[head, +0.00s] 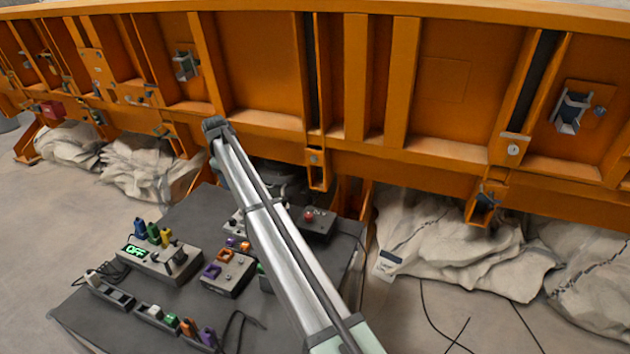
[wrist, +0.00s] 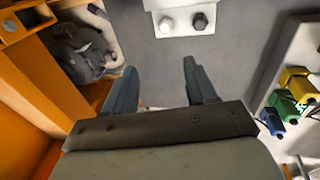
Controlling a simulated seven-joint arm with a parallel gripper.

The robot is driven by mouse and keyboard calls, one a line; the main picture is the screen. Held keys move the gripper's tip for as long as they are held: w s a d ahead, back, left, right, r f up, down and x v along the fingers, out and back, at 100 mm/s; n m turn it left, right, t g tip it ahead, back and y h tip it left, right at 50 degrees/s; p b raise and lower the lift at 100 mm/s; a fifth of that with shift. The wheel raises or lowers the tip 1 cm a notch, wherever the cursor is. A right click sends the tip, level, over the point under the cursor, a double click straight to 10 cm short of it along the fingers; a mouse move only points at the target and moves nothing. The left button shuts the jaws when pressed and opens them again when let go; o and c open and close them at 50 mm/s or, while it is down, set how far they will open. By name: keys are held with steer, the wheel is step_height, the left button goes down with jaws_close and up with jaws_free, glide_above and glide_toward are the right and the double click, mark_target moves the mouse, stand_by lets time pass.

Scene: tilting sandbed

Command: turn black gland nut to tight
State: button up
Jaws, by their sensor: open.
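In the wrist view, a pale block (wrist: 178,8) at the top edge carries two round nuts side by side. The right one is dark and looks like the black gland nut (wrist: 199,21); the left one (wrist: 167,24) is light grey. My gripper (wrist: 155,82) is open, with nothing between its fingers. The nuts lie beyond the fingertips in the picture, apart from them. In the head view, a pale block (head: 235,222) shows partly behind my arm; I cannot make out the black nut there. My gripper is not clearly visible in that view.
A dark table holds a control box with a green OFF display (head: 135,250), a box with purple and orange parts (head: 228,273) and a box with a red button (head: 316,222). An orange steel frame (head: 260,60) stands behind. Blue, green and yellow connectors (wrist: 285,103) sit right of the fingers.

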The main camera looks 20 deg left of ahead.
steer(key=w+d+f+t+h, duration=0.1)
steer(key=w+d+f, duration=0.2)
steer(key=w+d, duration=0.6)
steer(key=w+d+f+t+h, duration=0.1)
steer(key=w+d+f, duration=0.2)
steer(key=w+d, duration=0.5)
steer(key=d, duration=0.6)
steer(key=shift+w+f+m+t, duration=0.2)
steer(key=shift+w+m+t, duration=0.1)
steer(key=shift+w+m, duration=0.1)
